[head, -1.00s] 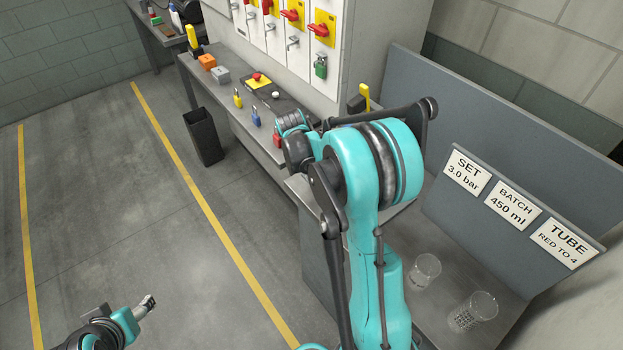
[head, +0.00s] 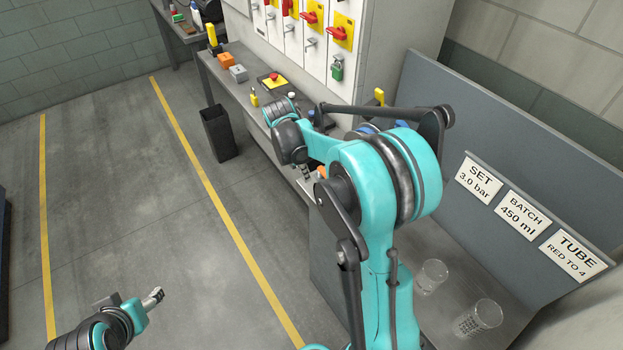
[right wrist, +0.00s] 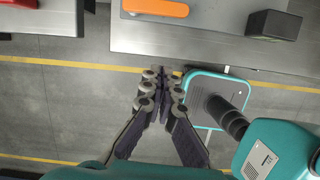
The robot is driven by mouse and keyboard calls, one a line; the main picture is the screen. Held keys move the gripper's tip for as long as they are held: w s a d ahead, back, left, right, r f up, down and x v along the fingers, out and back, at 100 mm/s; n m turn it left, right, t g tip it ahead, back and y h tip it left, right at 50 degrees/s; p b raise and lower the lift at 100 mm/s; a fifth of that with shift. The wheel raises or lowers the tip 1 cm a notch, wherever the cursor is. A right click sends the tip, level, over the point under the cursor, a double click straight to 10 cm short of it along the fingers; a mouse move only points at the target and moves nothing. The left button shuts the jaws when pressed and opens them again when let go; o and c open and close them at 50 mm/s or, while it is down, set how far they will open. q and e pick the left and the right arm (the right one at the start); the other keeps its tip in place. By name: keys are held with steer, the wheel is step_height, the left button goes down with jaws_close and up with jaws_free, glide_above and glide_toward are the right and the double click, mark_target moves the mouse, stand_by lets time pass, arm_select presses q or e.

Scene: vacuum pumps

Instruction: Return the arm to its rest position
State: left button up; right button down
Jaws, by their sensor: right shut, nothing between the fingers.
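My right arm (head: 375,185) is the large teal arm in the middle of the head view, bent at the elbow with its wrist pointing left. Its gripper (head: 306,173) shows only in small part below the wrist, beside the bench edge. In the right wrist view the right gripper (right wrist: 164,78) is shut with nothing between its fingers, above the grey floor and just off the bench edge. My left arm (head: 105,328) is low at the left of the head view. Its end (head: 152,298) is small, and I cannot tell its jaw state.
A bench (head: 235,95) runs along the switch cabinet (head: 375,20). A black bin (head: 217,133) stands before it. Two clear beakers (head: 431,276) (head: 479,318) stand right of my arm. An orange handle (right wrist: 155,8) and a dark box (right wrist: 273,25) lie near the bench edge. Open floor lies left.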

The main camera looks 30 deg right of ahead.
steer(key=s+a+r+m+t+y+b, duration=0.1)
steer(key=s+a+r+m+t+b, duration=0.25)
steer(key=s+a+r+m, duration=0.4)
steer(key=s+a+f+m+t+y+b, duration=0.1)
steer(key=s+a+f+m+t, duration=0.1)
steer(key=s+m, duration=0.3)
steer(key=s+a+f+m+t+b, duration=0.1)
steer(key=s+a+f+m, duration=0.2)
steer(key=s+f+m, duration=0.1)
steer(key=shift+s+m+t+y, duration=0.4)
steer(key=shift+s+m, duration=0.25)
steer(key=shift+s, duration=0.6)
